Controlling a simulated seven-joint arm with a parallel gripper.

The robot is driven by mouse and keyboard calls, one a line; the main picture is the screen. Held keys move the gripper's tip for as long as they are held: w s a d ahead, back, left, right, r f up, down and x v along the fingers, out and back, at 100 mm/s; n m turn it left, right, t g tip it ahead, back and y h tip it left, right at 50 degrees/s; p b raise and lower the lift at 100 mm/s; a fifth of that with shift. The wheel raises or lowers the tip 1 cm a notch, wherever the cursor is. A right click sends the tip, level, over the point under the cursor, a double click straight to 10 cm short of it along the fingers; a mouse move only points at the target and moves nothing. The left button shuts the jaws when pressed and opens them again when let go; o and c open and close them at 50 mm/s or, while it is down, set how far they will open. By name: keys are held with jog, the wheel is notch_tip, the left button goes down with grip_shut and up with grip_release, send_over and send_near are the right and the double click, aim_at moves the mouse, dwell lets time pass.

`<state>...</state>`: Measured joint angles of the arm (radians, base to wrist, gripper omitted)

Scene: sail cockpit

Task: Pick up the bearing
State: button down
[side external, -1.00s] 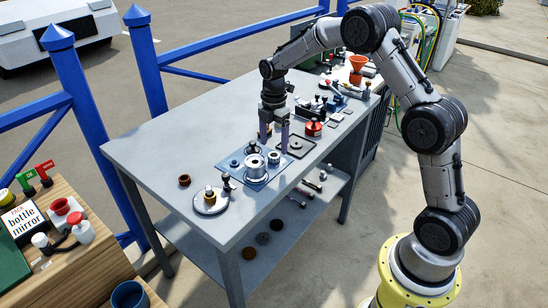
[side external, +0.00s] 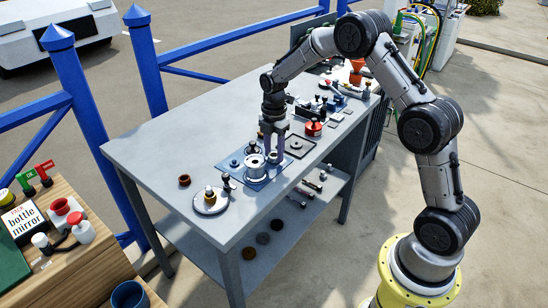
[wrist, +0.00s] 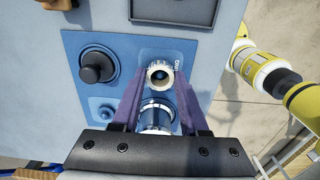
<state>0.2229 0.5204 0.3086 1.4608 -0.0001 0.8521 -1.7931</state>
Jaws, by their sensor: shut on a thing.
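The bearing (wrist: 151,79), a pale metal ring with a dark hole, shows between my fingertips in the wrist view. My gripper (wrist: 160,76) is shut on it, with one purple finger on each side. In the side view my gripper (side external: 273,157) points down, low over the blue plate on the workbench. The bearing is mostly hidden there by the fingers. I cannot tell whether it still touches the plate.
A silver cylinder (side external: 255,166) stands close beside my fingers on the blue plate (side external: 262,183). A black knob (wrist: 97,68) stands on the same plate. A dark square tray (side external: 299,147) lies to the right. The grey bench top (side external: 165,150) is clear at left.

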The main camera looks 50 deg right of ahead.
jog(key=shift+r, duration=0.15)
jog(key=shift+r, duration=0.2)
jog(key=r, duration=0.3)
jog(key=shift+s+r, duration=0.15)
jog(key=shift+s, duration=0.05)
jog(key=s+a+r, duration=0.3)
jog(key=s+r, duration=0.6)
jog(key=s, duration=0.4)
jog(key=shift+s, duration=0.15)
jog(key=shift+r, duration=0.1)
jog(key=shift+r, duration=1.45)
